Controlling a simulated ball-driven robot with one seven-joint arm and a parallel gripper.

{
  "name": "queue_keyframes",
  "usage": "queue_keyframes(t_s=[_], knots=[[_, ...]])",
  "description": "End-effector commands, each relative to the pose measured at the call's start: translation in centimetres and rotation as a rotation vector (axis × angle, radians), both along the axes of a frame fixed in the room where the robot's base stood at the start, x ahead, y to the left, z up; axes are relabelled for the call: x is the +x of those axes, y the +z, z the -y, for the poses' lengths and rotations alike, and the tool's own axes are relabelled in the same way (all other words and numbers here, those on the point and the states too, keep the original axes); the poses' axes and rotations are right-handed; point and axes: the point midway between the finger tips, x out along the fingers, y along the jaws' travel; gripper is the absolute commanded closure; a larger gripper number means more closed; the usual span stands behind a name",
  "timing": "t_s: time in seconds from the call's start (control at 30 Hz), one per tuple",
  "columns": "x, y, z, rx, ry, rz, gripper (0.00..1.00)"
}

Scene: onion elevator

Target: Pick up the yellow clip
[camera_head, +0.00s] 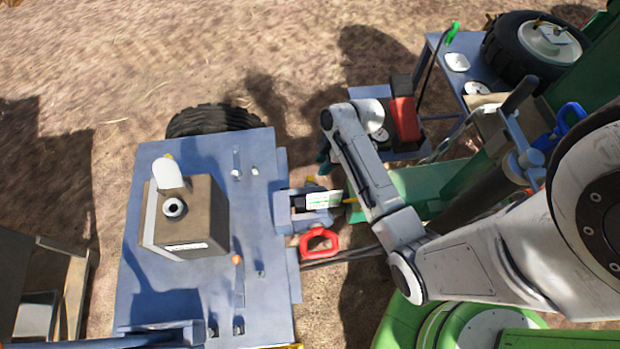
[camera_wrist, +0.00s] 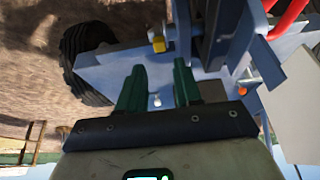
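A small yellow piece, likely the yellow clip (camera_wrist: 158,44), shows in the wrist view just beyond my fingertips, beside a blue-grey metal part. In the head view a small yellow spot (camera_head: 310,180) at the top of the coupling looks like the same piece. My gripper (camera_wrist: 158,75) has two dark green fingers, spread apart with nothing held between them. The yellow piece lies ahead of the gap between the fingers and is not touched. In the head view my gripper (camera_head: 323,163) is just above and right of the yellow spot, partly hidden by my arm.
A blue-grey trailer deck (camera_head: 190,290) carries a brown box (camera_head: 205,215). A red handle (camera_head: 319,241) sits below the coupling (camera_head: 290,222). A black tyre (camera_head: 212,120) stands behind the deck. A green machine (camera_head: 430,190) is at right. Open dirt lies at the top.

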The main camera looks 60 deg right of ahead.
Motion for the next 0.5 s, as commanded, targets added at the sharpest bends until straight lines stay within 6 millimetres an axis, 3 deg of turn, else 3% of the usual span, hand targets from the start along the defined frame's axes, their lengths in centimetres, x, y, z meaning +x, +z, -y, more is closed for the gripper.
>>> queue_keyframes(t_s=[0.5], knots=[[1.5,-5.5,-1.1,0.001,0.000,-0.003,0.66]])
